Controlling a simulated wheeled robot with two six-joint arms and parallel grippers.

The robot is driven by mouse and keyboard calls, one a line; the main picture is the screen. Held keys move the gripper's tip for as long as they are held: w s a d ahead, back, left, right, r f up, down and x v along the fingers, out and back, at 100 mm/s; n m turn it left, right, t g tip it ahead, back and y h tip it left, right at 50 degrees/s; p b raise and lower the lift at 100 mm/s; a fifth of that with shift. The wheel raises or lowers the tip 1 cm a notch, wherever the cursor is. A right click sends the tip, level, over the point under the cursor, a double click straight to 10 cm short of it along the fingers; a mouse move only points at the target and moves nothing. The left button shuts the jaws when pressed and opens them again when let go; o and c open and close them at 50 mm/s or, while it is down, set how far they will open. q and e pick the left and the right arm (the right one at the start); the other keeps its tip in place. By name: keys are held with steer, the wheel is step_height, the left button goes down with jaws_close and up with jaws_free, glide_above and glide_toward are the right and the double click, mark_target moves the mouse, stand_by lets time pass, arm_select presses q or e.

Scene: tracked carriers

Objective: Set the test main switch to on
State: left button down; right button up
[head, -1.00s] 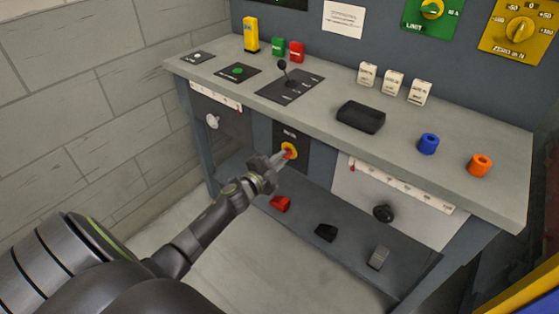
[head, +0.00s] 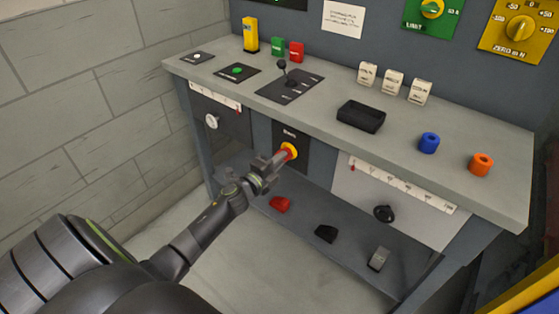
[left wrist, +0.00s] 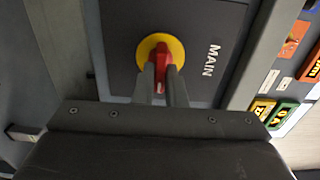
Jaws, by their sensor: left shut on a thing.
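The main switch has a red handle on a round yellow plate (head: 292,149), on a dark panel under the bench top. The left wrist view shows its yellow plate (left wrist: 146,48), its red handle (left wrist: 164,60) and the word MAIN beside it. In that view the handle lies roughly along the line of the lettering. My left gripper (head: 277,160) reaches the switch from the front left. Its two fingers (left wrist: 163,86) are shut on the red handle, one on each side. The fingers hide part of the handle. My right gripper is not in view.
The bench top (head: 410,125) overhangs the panel.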

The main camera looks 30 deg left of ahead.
arm_select(q)
steer(key=shift+f, duration=0.1)
steer(key=c, duration=1.6)
jaws_free()
steer(key=shift+o, duration=0.6)
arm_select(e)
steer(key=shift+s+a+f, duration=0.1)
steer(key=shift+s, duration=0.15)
